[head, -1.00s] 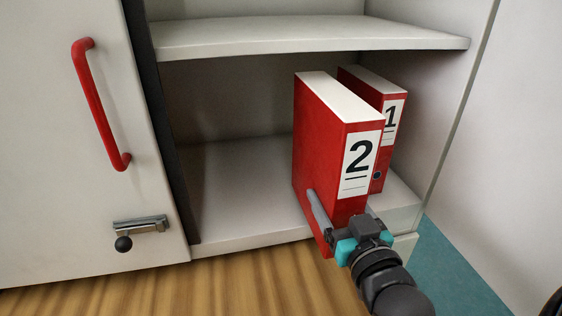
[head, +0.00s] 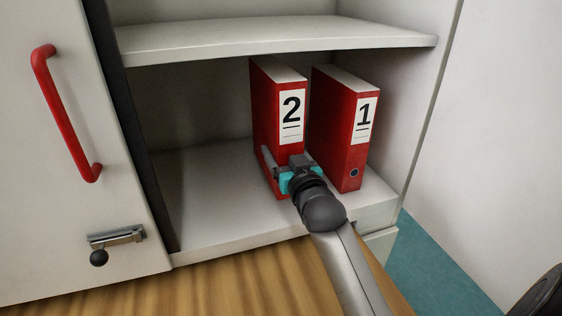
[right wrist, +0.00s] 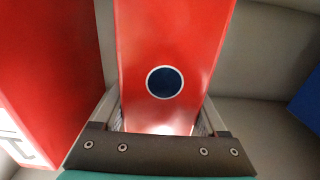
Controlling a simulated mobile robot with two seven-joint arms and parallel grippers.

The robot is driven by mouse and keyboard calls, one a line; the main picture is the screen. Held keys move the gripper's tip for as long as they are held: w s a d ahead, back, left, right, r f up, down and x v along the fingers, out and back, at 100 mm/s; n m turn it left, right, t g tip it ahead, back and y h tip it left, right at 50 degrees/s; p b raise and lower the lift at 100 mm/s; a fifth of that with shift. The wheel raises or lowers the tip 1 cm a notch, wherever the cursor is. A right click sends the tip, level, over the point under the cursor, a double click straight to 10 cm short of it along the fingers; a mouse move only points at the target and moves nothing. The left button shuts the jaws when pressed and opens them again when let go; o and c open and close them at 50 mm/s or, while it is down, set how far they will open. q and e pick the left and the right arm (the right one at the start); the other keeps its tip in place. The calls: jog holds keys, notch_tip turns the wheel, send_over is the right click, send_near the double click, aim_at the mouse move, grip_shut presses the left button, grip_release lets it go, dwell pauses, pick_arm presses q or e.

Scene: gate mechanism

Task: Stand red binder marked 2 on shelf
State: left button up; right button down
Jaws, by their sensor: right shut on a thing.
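The red binder marked 2 (head: 291,105) stands upright inside the cabinet on the lower shelf (head: 205,205), its white label facing out. My right gripper (head: 286,172) is shut on the lower part of its spine, one finger along each side. In the right wrist view the fingers (right wrist: 160,118) flank the red spine below its dark blue finger hole (right wrist: 165,82). Whether the binder's base touches the shelf is hard to tell. The red binder marked 1 (head: 364,125) stands just to its right, with a narrow gap between them. My left gripper is not in view.
An upper shelf board (head: 270,38) lies just above the binders. The cabinet's right wall (head: 410,110) is beyond binder 1. A door with a red handle (head: 65,115) and a latch (head: 115,240) is at the left. The lower shelf is clear left of binder 2.

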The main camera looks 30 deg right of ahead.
jog(key=shift+w+d+r, duration=0.15)
jog(key=shift+w+r, duration=0.05)
jog(key=shift+w, duration=0.3)
jog(key=shift+f, duration=1.7)
jog(key=shift+f, duration=0.1)
grip_release()
jog(key=shift+f, duration=0.3)
jog(key=shift+r, duration=0.2)
jog(key=v, duration=1.2)
